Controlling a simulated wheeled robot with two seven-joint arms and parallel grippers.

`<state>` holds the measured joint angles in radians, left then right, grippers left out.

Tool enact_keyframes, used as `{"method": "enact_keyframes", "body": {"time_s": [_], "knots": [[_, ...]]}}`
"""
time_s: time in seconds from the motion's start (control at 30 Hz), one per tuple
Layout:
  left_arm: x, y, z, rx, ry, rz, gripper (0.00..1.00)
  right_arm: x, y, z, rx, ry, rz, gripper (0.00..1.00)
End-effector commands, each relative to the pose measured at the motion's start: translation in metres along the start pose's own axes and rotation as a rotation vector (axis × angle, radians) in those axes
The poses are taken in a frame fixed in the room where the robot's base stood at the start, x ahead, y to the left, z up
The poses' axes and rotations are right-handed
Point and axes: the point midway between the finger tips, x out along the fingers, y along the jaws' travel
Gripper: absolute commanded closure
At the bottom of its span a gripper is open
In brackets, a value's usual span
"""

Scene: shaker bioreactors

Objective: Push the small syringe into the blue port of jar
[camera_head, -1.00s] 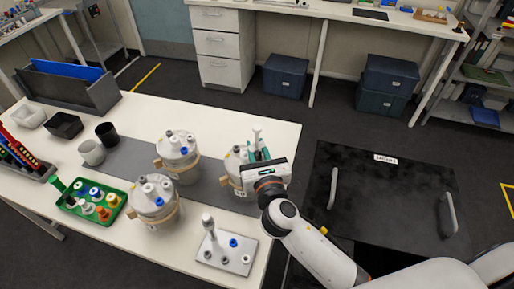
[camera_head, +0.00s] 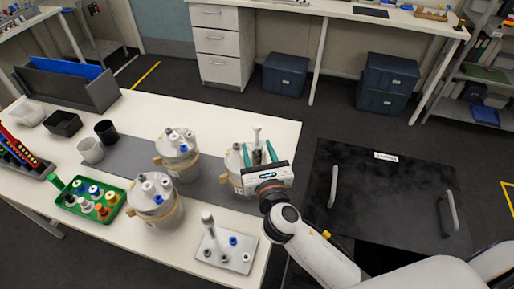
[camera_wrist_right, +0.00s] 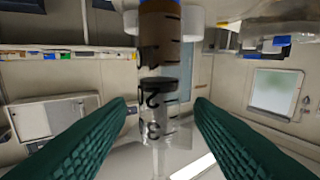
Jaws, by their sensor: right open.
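The small syringe (camera_head: 257,134) stands upright over the lid of the right-hand jar (camera_head: 232,166), its white top above my right gripper (camera_head: 259,151). That gripper is open, with its teal fingers apart on either side of the syringe. In the right wrist view the syringe barrel (camera_wrist_right: 158,112) stands between the spread fingers with visible gaps, with amber content, a dark stopper and printed marks. The gripper body covers part of the jar. I cannot make out a blue port on this jar or how deep the syringe sits. My left gripper is not in view.
Two more jars, one farther back (camera_head: 178,153) and one nearer (camera_head: 155,199), stand to the left. A metal plate (camera_head: 216,257) with a tall white-topped piece and small caps lies in front. A green tray (camera_head: 73,207) holds several caps. A black surface with handles (camera_head: 385,200) lies right.

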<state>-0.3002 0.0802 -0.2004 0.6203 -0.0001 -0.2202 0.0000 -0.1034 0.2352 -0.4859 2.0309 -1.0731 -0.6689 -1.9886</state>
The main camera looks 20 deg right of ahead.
Motion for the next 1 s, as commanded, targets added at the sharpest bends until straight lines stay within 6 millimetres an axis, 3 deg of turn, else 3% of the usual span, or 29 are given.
{"method": "enact_keyframes", "body": {"time_s": [0.3, 0.5, 1.0], "knots": [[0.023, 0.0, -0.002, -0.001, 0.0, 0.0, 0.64, -0.068, 0.0, 0.005, 0.002, -0.004, -0.002, 0.52], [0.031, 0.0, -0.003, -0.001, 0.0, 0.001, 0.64, -0.097, 0.0, 0.003, 0.0, -0.003, -0.002, 0.52], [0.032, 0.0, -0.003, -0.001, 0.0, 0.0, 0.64, -0.106, 0.0, 0.001, 0.0, -0.001, 0.0, 0.52]]}}
